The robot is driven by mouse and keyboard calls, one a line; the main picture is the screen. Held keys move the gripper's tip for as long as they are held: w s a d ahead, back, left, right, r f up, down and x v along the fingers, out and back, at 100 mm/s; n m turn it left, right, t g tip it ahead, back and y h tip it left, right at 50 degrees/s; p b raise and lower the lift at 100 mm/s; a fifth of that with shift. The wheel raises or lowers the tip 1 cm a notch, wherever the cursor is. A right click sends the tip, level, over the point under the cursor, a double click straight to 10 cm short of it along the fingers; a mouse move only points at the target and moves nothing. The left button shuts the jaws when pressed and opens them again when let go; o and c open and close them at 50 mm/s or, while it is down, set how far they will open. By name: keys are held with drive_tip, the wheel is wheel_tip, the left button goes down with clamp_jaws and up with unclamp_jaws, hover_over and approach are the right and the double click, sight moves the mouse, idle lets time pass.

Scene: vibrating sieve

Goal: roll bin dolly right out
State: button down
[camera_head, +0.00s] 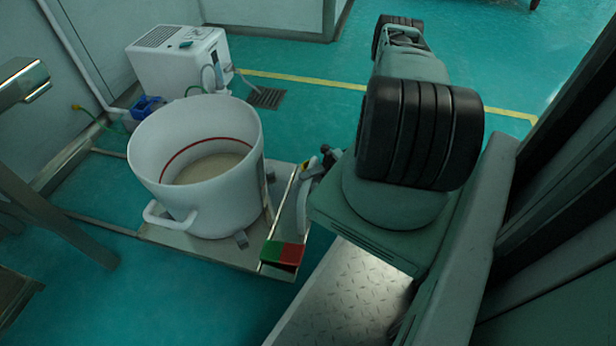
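The bin is a large white round tub (182,199) with side handles and a red line inside above pale beige contents. It stands upright on a low metal dolly (190,254) left of the middle. A thin upright plate or bar runs along the dolly's right edge, with a red and green plate (283,253) at its near end. My arm fills the right side and bends away from the camera. Small dark and grey parts (326,158) show between the dolly's right edge and my arm. I cannot tell whether they are my gripper; its fingers are not clearly visible.
A white machine (180,60) with a hose stands behind the bin, near a blue container (147,106). Metal frame legs (60,218) stand close at the left. A floor drain (267,97) and a yellow floor line (300,79) lie beyond. Teal floor behind is open.

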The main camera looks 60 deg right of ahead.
drive_tip(key=c, duration=1.3)
unclamp_jaws()
drive_tip(key=shift+d, duration=0.1)
drive_tip(key=p+v, duration=0.1)
drive_tip(key=v, duration=1.6)
drive_tip(key=shift+s+d, duration=0.1)
drive_tip(key=shift+s, duration=0.05)
